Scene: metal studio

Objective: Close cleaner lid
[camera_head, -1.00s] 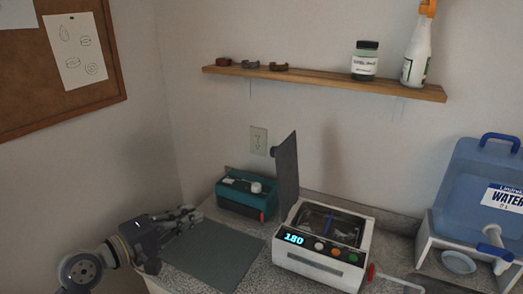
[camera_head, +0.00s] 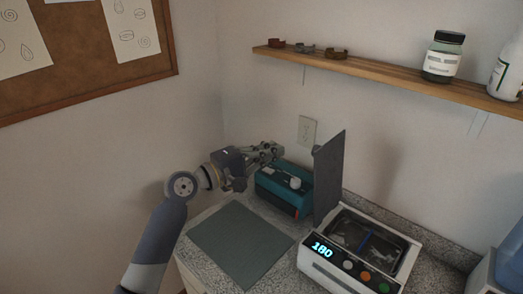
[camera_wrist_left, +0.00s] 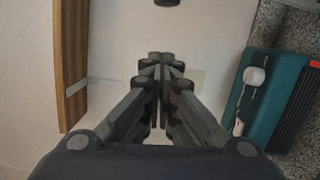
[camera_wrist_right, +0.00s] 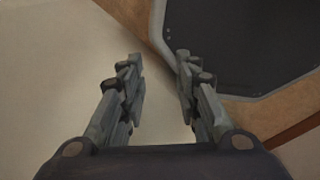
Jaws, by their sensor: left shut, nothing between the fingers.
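The cleaner (camera_head: 335,280) is a white box with a display reading 180 and coloured buttons, at the lower right of the head view. Its grey lid (camera_head: 328,175) stands upright, open, at the left side of the basin. My left gripper (camera_head: 278,152) is shut and empty, raised near the teal device and left of the lid, apart from it. It also shows in the left wrist view (camera_wrist_left: 160,62) with its fingers together. My right gripper (camera_wrist_right: 160,58) is open and empty in the right wrist view, and outside the head view.
A teal device (camera_head: 285,190) with a white knob stands behind a grey mat (camera_head: 240,240) on the speckled counter. A wooden shelf (camera_head: 400,78) with several small items and bottles hangs above. A blue water container (camera_head: 510,250) is at the right edge.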

